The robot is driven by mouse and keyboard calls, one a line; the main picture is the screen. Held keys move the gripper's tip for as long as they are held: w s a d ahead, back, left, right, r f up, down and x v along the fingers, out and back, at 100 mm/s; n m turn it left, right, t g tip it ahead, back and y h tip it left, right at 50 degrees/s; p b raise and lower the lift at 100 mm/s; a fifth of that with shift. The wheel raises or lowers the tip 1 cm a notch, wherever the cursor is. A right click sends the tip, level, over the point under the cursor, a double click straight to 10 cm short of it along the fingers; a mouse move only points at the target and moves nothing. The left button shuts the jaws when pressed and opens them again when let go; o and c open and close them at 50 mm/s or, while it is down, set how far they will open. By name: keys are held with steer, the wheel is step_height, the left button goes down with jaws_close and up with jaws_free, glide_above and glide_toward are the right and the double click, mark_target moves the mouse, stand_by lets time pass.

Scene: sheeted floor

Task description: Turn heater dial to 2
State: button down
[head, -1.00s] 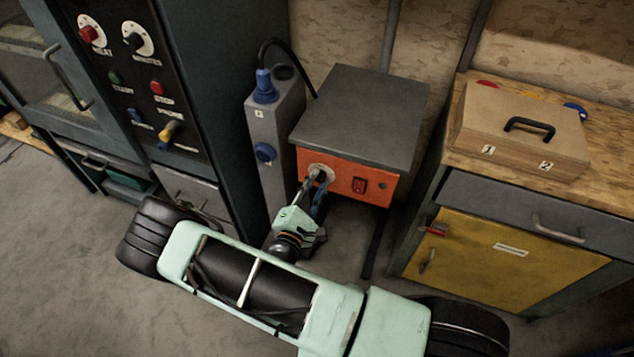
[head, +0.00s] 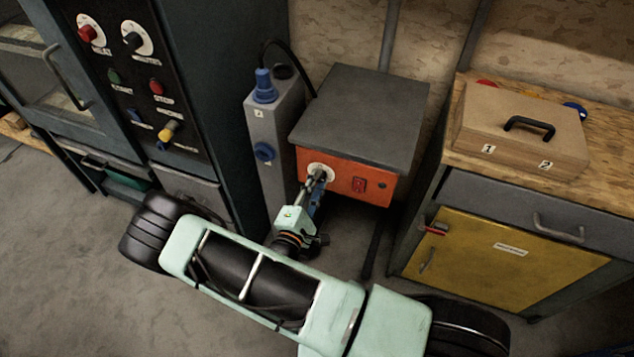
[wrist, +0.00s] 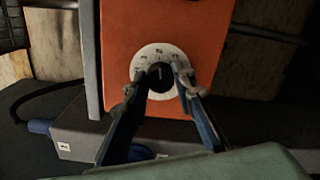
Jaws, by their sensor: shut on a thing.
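The heater (head: 345,178) is an orange-fronted box with a dark grey flat top (head: 362,110). Its dial is a dark round knob (wrist: 160,78) on a white numbered disc (wrist: 152,52); in the head view the disc (head: 318,170) shows at the left of the orange front, with the knob mostly hidden by my fingers. My gripper (wrist: 157,85) is shut on the dial, one finger on each side in the wrist view. In the head view my gripper (head: 314,183) reaches up to the dial from below. The disc's numbers are too blurred to read.
A grey box with blue plugs (head: 274,125) stands close on the left, beside a dark cabinet (head: 215,80). A yellow-doored bench (head: 490,265) with a wooden case (head: 525,120) is on the right.

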steer(key=c, duration=1.6)
jaws_free()
steer(key=v, duration=1.2)
